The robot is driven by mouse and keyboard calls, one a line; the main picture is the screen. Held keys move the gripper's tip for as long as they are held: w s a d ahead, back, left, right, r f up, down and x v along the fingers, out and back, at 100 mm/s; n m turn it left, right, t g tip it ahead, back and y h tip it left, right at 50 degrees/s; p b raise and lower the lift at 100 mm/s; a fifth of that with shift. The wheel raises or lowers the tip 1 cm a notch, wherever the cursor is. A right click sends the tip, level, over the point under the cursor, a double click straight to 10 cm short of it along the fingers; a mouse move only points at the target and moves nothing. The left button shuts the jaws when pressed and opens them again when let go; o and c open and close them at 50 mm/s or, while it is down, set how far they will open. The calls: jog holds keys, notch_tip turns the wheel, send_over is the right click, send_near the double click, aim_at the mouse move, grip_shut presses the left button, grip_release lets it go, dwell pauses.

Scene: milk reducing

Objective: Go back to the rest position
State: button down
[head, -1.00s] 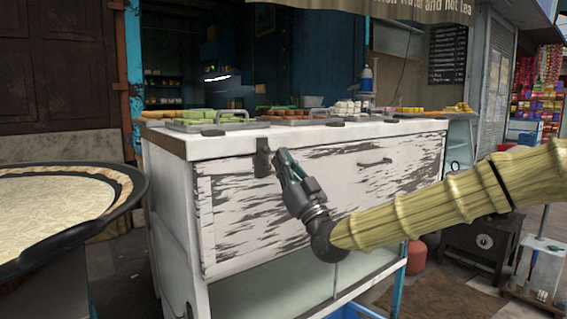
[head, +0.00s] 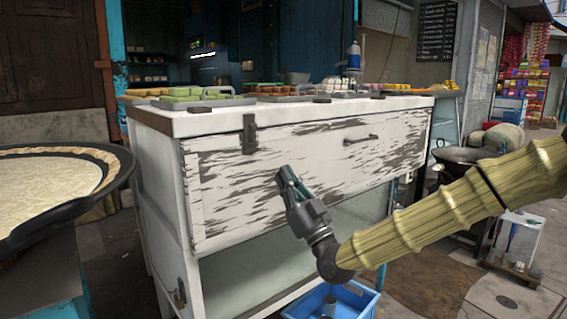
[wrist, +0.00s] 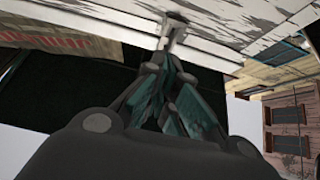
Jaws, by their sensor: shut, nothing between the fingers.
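My gripper (head: 284,177) is shut and empty. It is in front of the white, peeling wooden counter (head: 225,215), with its fingertips pointing up and to the left. A dark metal latch (head: 249,134) on the counter's front is above and left of the fingertips, apart from them in the head view. In the wrist view my gripper (wrist: 172,75) shows its teal finger pads, with the white counter (wrist: 120,22) beyond the tips.
A wide round pan of milk (head: 55,185) stands at the left. Trays of sweets (head: 205,97) line the counter top. A blue crate (head: 345,302) sits on the ground below my arm. A dark wok (head: 465,156) stands to the right.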

jog(key=shift+s+f, duration=0.1)
jog(key=shift+f, duration=0.25)
jog(key=shift+f, duration=0.1)
